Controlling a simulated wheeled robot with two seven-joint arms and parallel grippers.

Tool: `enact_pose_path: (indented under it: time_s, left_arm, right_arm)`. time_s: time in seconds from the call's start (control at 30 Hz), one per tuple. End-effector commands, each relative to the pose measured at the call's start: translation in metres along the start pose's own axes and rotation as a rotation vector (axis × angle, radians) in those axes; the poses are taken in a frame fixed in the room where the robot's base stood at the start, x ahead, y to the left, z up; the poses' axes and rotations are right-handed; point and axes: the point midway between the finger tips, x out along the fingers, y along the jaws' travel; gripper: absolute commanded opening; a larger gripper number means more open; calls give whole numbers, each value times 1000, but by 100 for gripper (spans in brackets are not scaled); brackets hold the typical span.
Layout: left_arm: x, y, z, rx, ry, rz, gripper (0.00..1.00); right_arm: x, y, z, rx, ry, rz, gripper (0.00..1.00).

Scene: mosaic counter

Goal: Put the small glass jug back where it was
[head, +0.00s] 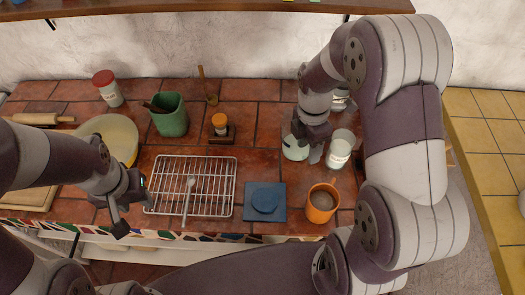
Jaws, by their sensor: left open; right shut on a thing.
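The small glass jug (294,150) appears as a pale greenish glass shape at the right gripper, in the right half of the counter. My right gripper (308,148) points down and is shut on it, covering much of it. I cannot tell whether the jug touches the counter. My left gripper (132,208) is open and empty over the counter's front edge, left of the wire rack.
A white labelled jar (340,149) stands close right of the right gripper. An orange mug (322,204), a blue board (264,203) and a wire rack (212,180) are in front. A small jar on a stand (220,128) and a green pot (170,117) are behind the rack.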

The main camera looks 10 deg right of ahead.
Motion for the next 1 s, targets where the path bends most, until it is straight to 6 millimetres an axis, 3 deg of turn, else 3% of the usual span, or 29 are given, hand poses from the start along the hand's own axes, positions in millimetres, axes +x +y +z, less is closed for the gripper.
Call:
enact_pose_path:
  time_s: [0.2,0.33,0.7,0.87,1.0]
  left_arm:
    - [-3,0,0,0,0,0,43]
    - [-5,0,-1,0,0,0,43]
    - [-36,0,-4,0,0,0,43]
    - [-40,0,-5,0,0,0,43]
    - [-52,0,-6,0,0,0,43]
  right_arm:
    - [-8,-1,32,-276,-19,80,0]
    - [-9,2,38,-359,-19,98,0]
    - [38,74,-29,-376,-18,100,0]
    - [51,87,-42,-371,-18,100,0]
    - [75,90,-43,-370,-17,98,0]
